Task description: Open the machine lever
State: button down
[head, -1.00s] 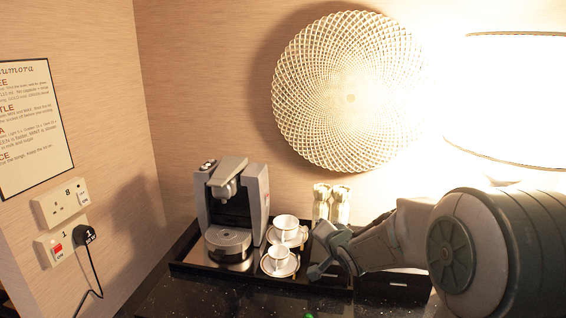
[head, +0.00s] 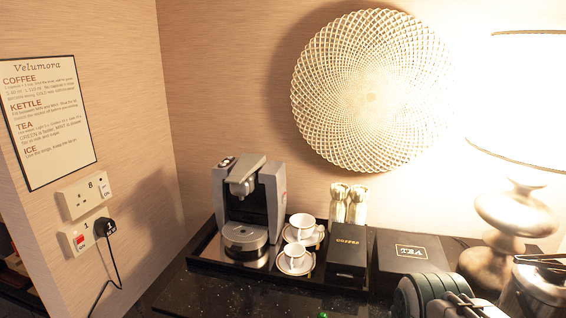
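The coffee machine (head: 272,190) stands upright in the head view, left of centre, on a dark tray against the wall. Its silver lever (head: 247,168) lies along the top, between the two grey sides, with its front end over the spout. I cannot tell from here how far it is raised. The round drip stand (head: 245,238) below the spout is empty. Part of my arm shows at the bottom right, well apart from the machine. My gripper's fingertips do not show.
Two white cups (head: 302,226) on saucers stand right of the machine. A black coffee box (head: 347,258), gold-capped bottles (head: 347,203) and a tea box (head: 411,252) follow. A lamp (head: 515,210) and metal bucket (head: 540,290) stand right. The counter (head: 215,297) before the tray is mostly clear.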

aim_at(246, 164)
jog(key=z, duration=0.1)
jog(key=k, duration=1.05)
jog(key=u, duration=1)
jog(key=i, duration=1.35)
jog(key=z, duration=0.9)
